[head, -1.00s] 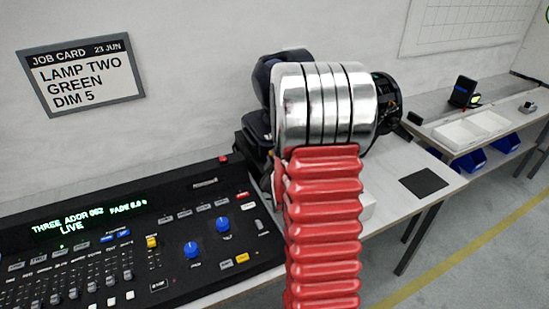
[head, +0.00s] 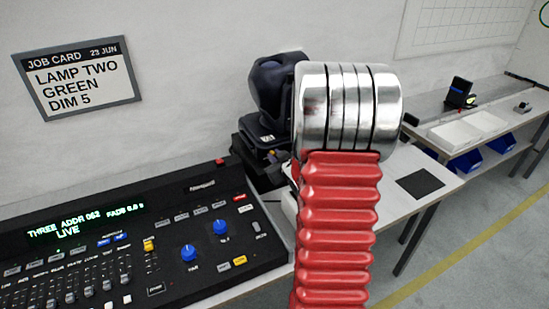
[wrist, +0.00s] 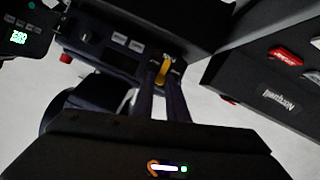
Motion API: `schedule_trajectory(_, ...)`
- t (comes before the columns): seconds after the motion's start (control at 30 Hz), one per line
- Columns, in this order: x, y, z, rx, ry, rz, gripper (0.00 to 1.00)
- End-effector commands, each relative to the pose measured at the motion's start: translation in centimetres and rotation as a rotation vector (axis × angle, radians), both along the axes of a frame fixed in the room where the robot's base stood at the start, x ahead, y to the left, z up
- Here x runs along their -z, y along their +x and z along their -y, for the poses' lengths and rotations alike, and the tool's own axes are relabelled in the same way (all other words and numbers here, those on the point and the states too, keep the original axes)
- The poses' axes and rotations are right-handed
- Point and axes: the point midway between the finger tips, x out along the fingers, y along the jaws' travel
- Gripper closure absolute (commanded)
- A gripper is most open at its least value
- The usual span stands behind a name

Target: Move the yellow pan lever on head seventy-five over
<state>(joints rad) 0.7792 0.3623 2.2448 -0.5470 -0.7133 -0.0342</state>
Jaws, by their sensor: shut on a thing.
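The yellow pan lever (wrist: 163,72) shows in the wrist view, on the dark base of a moving head, under a small printed label. My gripper (wrist: 162,82) has its two dark fingers reaching to the lever, one on each side, shut on it. In the head view, the black moving head (head: 277,88) stands at the back of the bench beside the console. My arm's red sleeve and silver rings cover its right side, and the lever and my gripper are hidden there. I cannot read a number seventy-five on the head.
A black lighting console (head: 150,235) with faders and blue knobs lies at front left; its corner (wrist: 270,90) also shows in the wrist view. A job card (head: 80,78) hangs on the wall. A dark mat (head: 420,182) lies on the bench at right. A small green-lit display (wrist: 18,38) sits at left.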

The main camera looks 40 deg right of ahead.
Motion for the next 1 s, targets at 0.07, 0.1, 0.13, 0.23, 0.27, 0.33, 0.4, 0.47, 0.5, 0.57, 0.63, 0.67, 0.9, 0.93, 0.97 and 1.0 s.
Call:
schedule_trajectory(0.07, 0.0, -0.2, 0.4, 0.003, 0.047, 0.013, 1.00)
schedule_trajectory(0.1, 0.0, -0.2, 0.5, 0.004, 0.073, 0.020, 1.00)
schedule_trajectory(0.13, 0.1, -0.2, 0.6, 0.003, 0.091, 0.024, 1.00)
schedule_trajectory(0.23, 0.1, -0.4, 0.9, 0.004, 0.153, 0.043, 1.00)
schedule_trajectory(0.27, 0.1, -0.4, 1.0, 0.003, 0.172, 0.048, 1.00)
schedule_trajectory(0.33, 0.1, -0.4, 1.1, 0.004, 0.216, 0.062, 1.00)
schedule_trajectory(0.4, 0.2, -0.5, 1.3, 0.004, 0.259, 0.074, 1.00)
schedule_trajectory(0.47, 0.2, -0.5, 1.5, 0.004, 0.294, 0.084, 1.00)
schedule_trajectory(0.5, 0.2, -0.5, 1.6, 0.004, 0.317, 0.091, 1.00)
schedule_trajectory(0.57, 0.3, -0.6, 1.7, 0.006, 0.350, 0.102, 1.00)
schedule_trajectory(0.63, 0.4, -0.7, 1.9, 0.005, 0.385, 0.111, 1.00)
schedule_trajectory(0.67, 0.4, -0.7, 1.9, 0.005, 0.399, 0.114, 1.00)
schedule_trajectory(0.9, 0.5, -0.7, 2.2, 0.005, 0.478, 0.140, 1.00)
schedule_trajectory(0.93, 0.5, -0.8, 2.2, 0.005, 0.484, 0.141, 1.00)
schedule_trajectory(0.97, 0.5, -0.8, 2.2, 0.006, 0.488, 0.141, 1.00)
schedule_trajectory(1.0, 0.5, -0.8, 2.3, 0.006, 0.494, 0.143, 1.00)
